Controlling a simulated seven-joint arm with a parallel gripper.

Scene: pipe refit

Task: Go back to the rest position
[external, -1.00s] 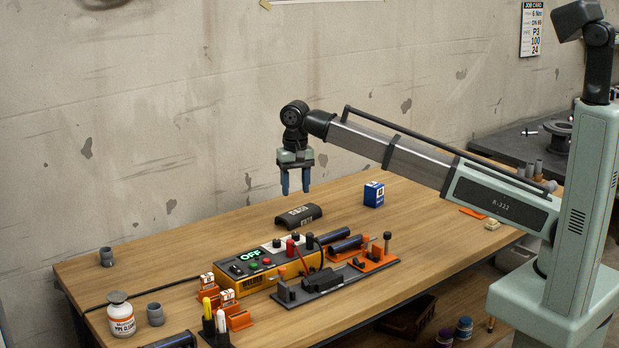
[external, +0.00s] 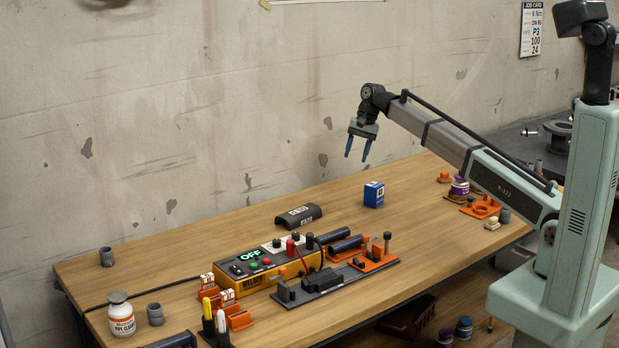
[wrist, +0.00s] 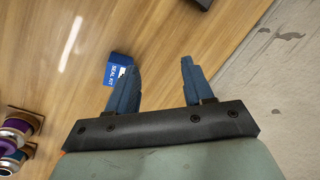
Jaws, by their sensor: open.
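My gripper (external: 358,146) is open and empty, raised above the back of the wooden bench (external: 220,215). Its two blue fingers also show apart in the wrist view (wrist: 155,85), with nothing between them. In the external view it hangs slightly tilted, up and a little left of the blue seal kit box (external: 374,194), and is clear of it. In the wrist view that box (wrist: 118,68) shows beside the left finger, partly hidden by it.
A yellow control box with a lit OFF display (external: 250,255) and a grey fixture (external: 322,283) stand at the front middle. A black cover (external: 298,216) lies behind. The concrete wall (external: 200,110) is behind.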

